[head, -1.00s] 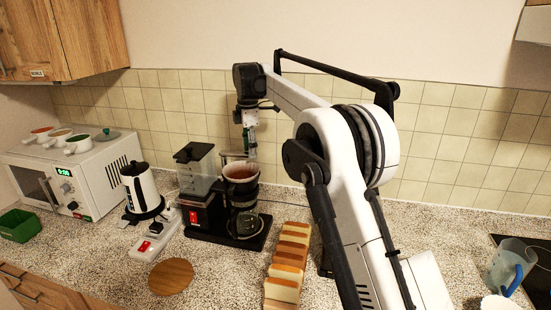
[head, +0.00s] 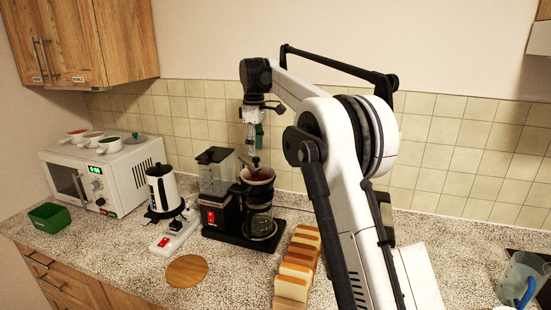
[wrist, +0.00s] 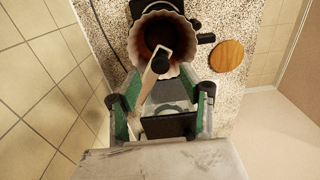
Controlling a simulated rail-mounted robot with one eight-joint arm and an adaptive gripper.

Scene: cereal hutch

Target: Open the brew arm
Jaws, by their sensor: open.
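The coffee maker (head: 246,228) stands on the counter with a clear water tank, a paper-lined filter basket (head: 258,175) and a glass carafe (head: 259,226). The brew arm (wrist: 156,68), a pale bar with a dark spout, reaches over the basket in the wrist view. Dark grounds show in the paper filter. My gripper (head: 256,138) hangs just above and behind the basket. In the wrist view its two green-padded fingers (wrist: 163,106) are apart, with the pale bar reaching in between them. I cannot tell whether either finger touches it.
A kettle (head: 162,190) and a power strip with a red switch (head: 170,236) stand left of the coffee maker. Sliced bread (head: 297,265) lies to its right, close to my arm. A round wooden board (head: 187,271) lies in front. The tiled wall is close behind.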

